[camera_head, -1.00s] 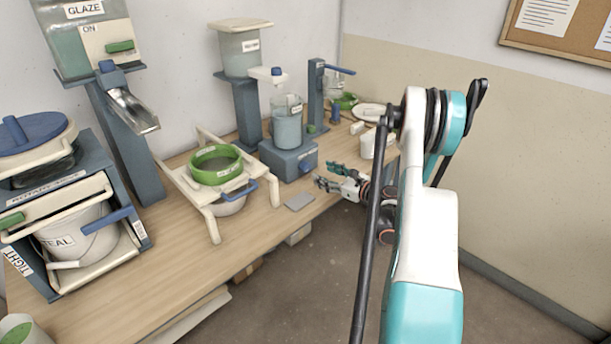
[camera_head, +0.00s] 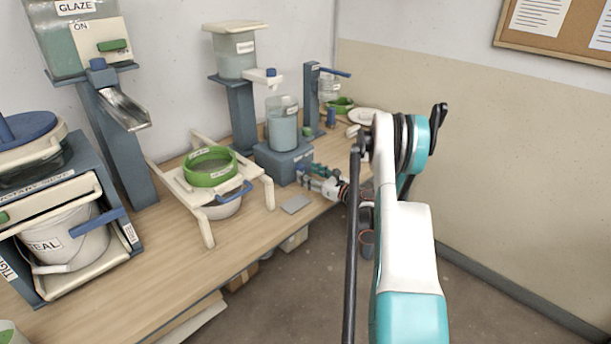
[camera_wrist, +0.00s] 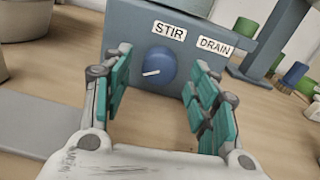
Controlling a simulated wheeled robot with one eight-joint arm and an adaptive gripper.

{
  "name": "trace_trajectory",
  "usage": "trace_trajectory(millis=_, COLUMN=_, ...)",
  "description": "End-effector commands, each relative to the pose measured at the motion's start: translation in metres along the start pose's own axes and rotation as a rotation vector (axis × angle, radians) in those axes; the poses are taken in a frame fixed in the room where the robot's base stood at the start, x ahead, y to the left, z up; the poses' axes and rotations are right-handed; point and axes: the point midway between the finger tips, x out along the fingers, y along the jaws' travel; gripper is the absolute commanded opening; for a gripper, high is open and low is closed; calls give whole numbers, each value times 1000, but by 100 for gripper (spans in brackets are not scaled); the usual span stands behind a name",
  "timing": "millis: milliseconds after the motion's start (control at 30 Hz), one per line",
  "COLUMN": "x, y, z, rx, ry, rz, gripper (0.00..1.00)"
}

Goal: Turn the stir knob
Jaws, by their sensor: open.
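The stir knob (camera_wrist: 160,66) is a round blue dial with a white pointer line, on the front of a blue-grey base (camera_head: 279,160). A STIR label (camera_wrist: 169,31) sits above it and a DRAIN label (camera_wrist: 215,46) to its right. A clear beaker of grey-blue liquid (camera_head: 281,128) stands on the base. My gripper (camera_wrist: 160,92) is open, its teal-padded fingers to the left and right of the knob in the wrist view, with no clear contact. In the head view my gripper (camera_head: 308,174) is at the base's front and hides the knob.
A sieve stand with a green ring (camera_head: 210,178) is left of the base. A flat grey plate (camera_head: 295,204) lies on the wooden table before it. A white dish (camera_head: 362,116) and small items are at the back right. The table's front edge is close by.

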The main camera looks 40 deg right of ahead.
Motion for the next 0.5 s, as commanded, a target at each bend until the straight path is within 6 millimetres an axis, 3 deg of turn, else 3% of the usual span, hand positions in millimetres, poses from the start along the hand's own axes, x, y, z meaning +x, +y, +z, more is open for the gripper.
trace_trajectory(millis=200, x=21, y=0, z=0, rx=0, ry=0, rz=1, gripper=54)
trace_trajectory(millis=500, x=25, y=0, z=0, rx=0, ry=0, rz=0, gripper=54)
